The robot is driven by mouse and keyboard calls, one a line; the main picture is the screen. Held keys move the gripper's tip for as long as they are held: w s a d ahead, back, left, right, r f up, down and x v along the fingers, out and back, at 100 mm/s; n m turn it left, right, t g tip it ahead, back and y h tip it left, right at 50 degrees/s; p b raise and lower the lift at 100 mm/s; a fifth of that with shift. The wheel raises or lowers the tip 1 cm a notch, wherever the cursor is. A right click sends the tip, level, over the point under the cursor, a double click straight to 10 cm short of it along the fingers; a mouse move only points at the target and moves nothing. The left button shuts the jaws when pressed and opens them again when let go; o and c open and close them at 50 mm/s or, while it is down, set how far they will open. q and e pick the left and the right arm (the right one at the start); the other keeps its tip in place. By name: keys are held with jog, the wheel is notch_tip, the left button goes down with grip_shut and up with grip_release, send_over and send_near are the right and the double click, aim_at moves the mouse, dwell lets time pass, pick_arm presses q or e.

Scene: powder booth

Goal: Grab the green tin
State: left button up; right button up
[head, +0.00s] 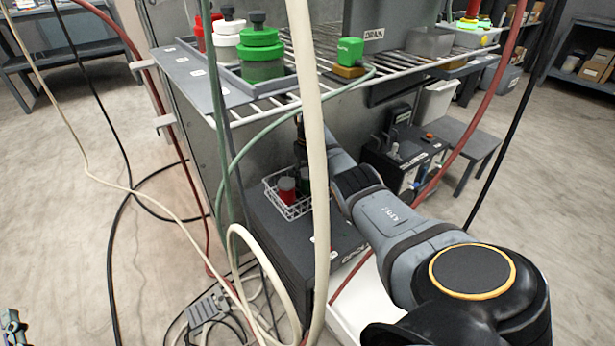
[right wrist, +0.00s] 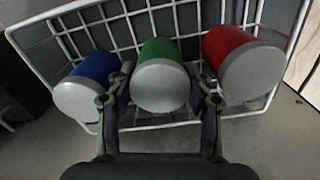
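The green tin (right wrist: 160,75) lies in a white wire basket (right wrist: 95,28) in the right wrist view, its grey end towards me. My right gripper (right wrist: 162,88) is open, with one finger on each side of the green tin; a narrow gap seems to show beside it. A blue tin (right wrist: 88,88) is left of the fingers and a red tin (right wrist: 243,62) right of them. In the head view my right gripper (head: 300,150) reaches down over the basket (head: 290,212), partly behind a cream hose. Only a bit of my left gripper (head: 12,325) shows at the lower left edge.
The basket stands on a dark box (head: 285,245) below a wire shelf (head: 285,105) with green-lidded (head: 262,55) and white containers. A cream hose (head: 312,130) and a green hose (head: 240,160) hang in front. A black device (head: 405,155) stands to the right.

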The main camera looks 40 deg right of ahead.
jog(key=c, duration=0.4)
pick_arm(q)
jog(key=shift+f, duration=0.1)
pick_arm(e)
jog(key=shift+r, duration=0.1)
